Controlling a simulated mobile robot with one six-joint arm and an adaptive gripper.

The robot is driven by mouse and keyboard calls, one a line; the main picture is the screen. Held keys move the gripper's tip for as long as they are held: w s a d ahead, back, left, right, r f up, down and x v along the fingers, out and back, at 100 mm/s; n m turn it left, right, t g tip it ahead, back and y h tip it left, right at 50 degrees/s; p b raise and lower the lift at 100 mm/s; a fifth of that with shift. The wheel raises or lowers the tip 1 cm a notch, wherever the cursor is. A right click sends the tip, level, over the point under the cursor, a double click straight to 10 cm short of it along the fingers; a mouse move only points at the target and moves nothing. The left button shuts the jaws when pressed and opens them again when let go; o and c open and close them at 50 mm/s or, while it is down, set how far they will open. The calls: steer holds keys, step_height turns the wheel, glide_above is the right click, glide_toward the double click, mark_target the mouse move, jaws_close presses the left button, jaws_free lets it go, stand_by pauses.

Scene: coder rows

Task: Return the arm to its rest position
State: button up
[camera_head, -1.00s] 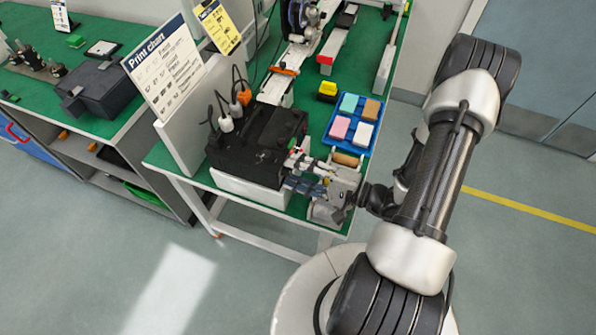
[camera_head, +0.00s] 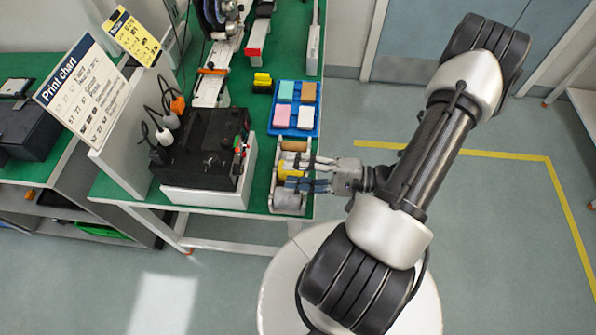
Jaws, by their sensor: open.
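My arm (camera_head: 437,150) is bent over my round base at the right of the head view. My gripper (camera_head: 309,175) points left from its wrist, over the right edge of the green-topped table (camera_head: 110,187). Its fingers are apart, with nothing seen held between them. Below and between the fingers is a grey roller stand (camera_head: 289,200) with a yellow part; whether the fingers touch it cannot be told. The gripper hides part of that stand.
A black machine (camera_head: 205,145) on a white base stands left of the gripper. A blue tray (camera_head: 272,129) with coloured blocks lies behind it. A print chart (camera_head: 85,90) stands at the left. Floor right of my arm is clear, marked with a yellow line (camera_head: 500,154).

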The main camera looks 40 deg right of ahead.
steer(key=shift+s+d, duration=0.1)
steer(key=shift+s, duration=0.05)
stand_by(0.4)
steer(key=s+a+r+n+g+h, duration=0.4)
steer(key=a+r+n+g, duration=0.6)
steer(key=g, duration=0.3)
step_height(320, 180, up, 12)
steer(key=a+n+t+h, duration=0.1)
steer(key=n+t+h, duration=0.2)
steer(key=t+h, duration=0.2)
steer(key=h, duration=0.2)
steer(key=shift+s+a+n+h, duration=0.3)
steer(key=shift+s+a+h, duration=0.05)
steer(key=shift+s+h, duration=0.05)
steer(key=shift+r, duration=0.1)
